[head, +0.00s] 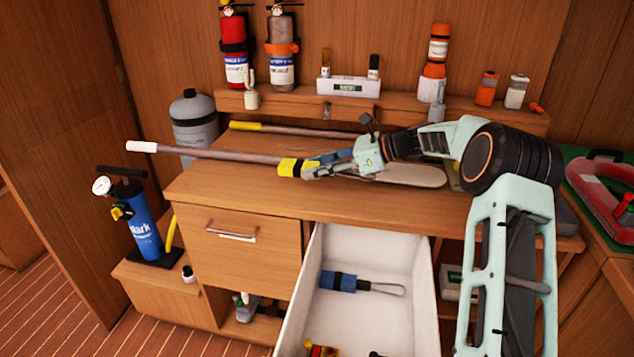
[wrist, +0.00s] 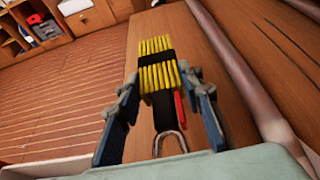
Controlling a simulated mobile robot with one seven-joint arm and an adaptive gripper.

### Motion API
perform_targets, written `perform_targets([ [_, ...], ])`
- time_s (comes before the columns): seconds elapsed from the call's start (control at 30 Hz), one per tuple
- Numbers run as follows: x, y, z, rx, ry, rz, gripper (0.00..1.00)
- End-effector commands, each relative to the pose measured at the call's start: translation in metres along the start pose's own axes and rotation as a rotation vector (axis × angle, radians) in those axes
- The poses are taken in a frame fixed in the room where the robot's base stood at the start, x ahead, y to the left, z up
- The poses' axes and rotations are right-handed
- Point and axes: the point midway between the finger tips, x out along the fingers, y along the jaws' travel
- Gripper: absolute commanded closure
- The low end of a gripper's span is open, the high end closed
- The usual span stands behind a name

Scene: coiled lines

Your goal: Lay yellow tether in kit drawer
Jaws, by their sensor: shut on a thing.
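The yellow tether (head: 289,167) is a folded bundle with a black strap. In the wrist view it is the bundle of yellow loops (wrist: 156,77), with a metal hook end (wrist: 171,142) and a red tag beside it. The kit drawer (head: 297,325) is pulled out, white inside. A blue tether bundle (head: 340,281) with a wire loop lies in it, and a red and yellow item (head: 321,350) lies near its front.
Two boat-hook-like poles (head: 215,153) lie on the counter (head: 225,190) near the held bundle. A blue pump (head: 146,222) stands at left. A shelf (head: 400,112) at the back carries bottles and canisters. The drawer's middle right is bare.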

Motion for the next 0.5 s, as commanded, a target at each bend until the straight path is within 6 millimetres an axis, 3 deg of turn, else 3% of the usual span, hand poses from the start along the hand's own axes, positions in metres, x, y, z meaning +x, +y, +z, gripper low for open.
perform_targets([
  [0.37,0.011,-0.019,-0.020,-0.001,-0.003,0.000,1.00],
  [0.5,0.019,-0.019,-0.041,0.002,-0.003,0.001,1.00],
])
